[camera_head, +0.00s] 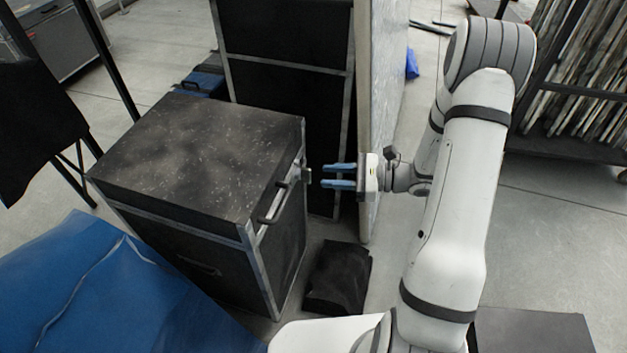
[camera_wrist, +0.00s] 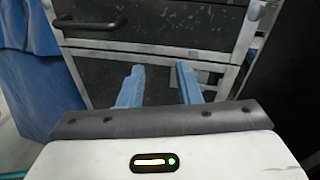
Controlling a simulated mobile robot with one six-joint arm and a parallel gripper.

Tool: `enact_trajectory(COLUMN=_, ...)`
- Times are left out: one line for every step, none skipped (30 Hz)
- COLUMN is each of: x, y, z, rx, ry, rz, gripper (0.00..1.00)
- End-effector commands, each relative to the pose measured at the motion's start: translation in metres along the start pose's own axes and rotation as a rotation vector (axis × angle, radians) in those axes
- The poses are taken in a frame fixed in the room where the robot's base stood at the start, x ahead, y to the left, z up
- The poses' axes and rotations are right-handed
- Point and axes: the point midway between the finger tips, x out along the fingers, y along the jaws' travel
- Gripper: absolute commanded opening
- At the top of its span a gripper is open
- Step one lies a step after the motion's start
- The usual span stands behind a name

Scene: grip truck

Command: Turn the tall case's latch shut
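A black case with metal edging (camera_head: 205,150) stands left of my gripper, its scuffed lid closed. A small metal fitting that looks like the latch (camera_head: 306,172) sits at the far end of its right side; how far it is turned is too small to tell. In the wrist view, a similar pale metal piece (camera_wrist: 253,12) shows at the case's upper right edge. My gripper (camera_head: 323,175) points left at this fitting, its blue fingers apart with nothing between them. The fingertips also show in the wrist view (camera_wrist: 160,68), in front of the case side, seemingly not touching it.
A dark bar handle (camera_head: 274,204) sticks out from the case's right side. A taller black case (camera_head: 285,100) and an upright pale panel (camera_head: 372,100) stand behind. A dark bag (camera_head: 338,278) lies on the floor below my gripper. Blue sheeting (camera_head: 110,295) covers the front left.

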Motion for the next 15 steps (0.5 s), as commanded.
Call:
enact_trajectory(x=-0.003, y=-0.006, z=-0.022, rx=0.039, ry=-0.026, rz=-0.052, gripper=0.31)
enact_trajectory(x=-0.005, y=-0.010, z=-0.029, rx=0.057, ry=-0.039, rz=-0.080, gripper=0.31)
enact_trajectory(x=-0.007, y=-0.014, z=-0.037, rx=0.076, ry=-0.053, rz=-0.111, gripper=0.31)
enact_trajectory(x=-0.008, y=-0.017, z=-0.042, rx=0.088, ry=-0.063, rz=-0.131, gripper=0.31)
enact_trajectory(x=-0.009, y=-0.019, z=-0.046, rx=0.098, ry=-0.071, rz=-0.148, gripper=0.31)
enact_trajectory(x=-0.011, y=-0.021, z=-0.050, rx=0.107, ry=-0.078, rz=-0.165, gripper=0.31)
enact_trajectory(x=-0.011, y=-0.023, z=-0.052, rx=0.112, ry=-0.082, rz=-0.174, gripper=0.31)
enact_trajectory(x=-0.010, y=-0.024, z=-0.054, rx=0.116, ry=-0.085, rz=-0.182, gripper=0.31)
enact_trajectory(x=-0.008, y=-0.025, z=-0.054, rx=0.119, ry=-0.088, rz=-0.186, gripper=0.31)
enact_trajectory(x=-0.006, y=-0.026, z=-0.054, rx=0.120, ry=-0.089, rz=-0.188, gripper=0.31)
enact_trajectory(x=-0.003, y=-0.027, z=-0.054, rx=0.120, ry=-0.090, rz=-0.189, gripper=0.31)
enact_trajectory(x=0.003, y=-0.028, z=-0.054, rx=0.120, ry=-0.089, rz=-0.188, gripper=0.31)
enact_trajectory(x=0.008, y=-0.028, z=-0.053, rx=0.119, ry=-0.089, rz=-0.186, gripper=0.31)
enact_trajectory(x=0.013, y=-0.029, z=-0.053, rx=0.119, ry=-0.089, rz=-0.186, gripper=0.31)
enact_trajectory(x=0.020, y=-0.030, z=-0.052, rx=0.119, ry=-0.089, rz=-0.184, gripper=0.31)
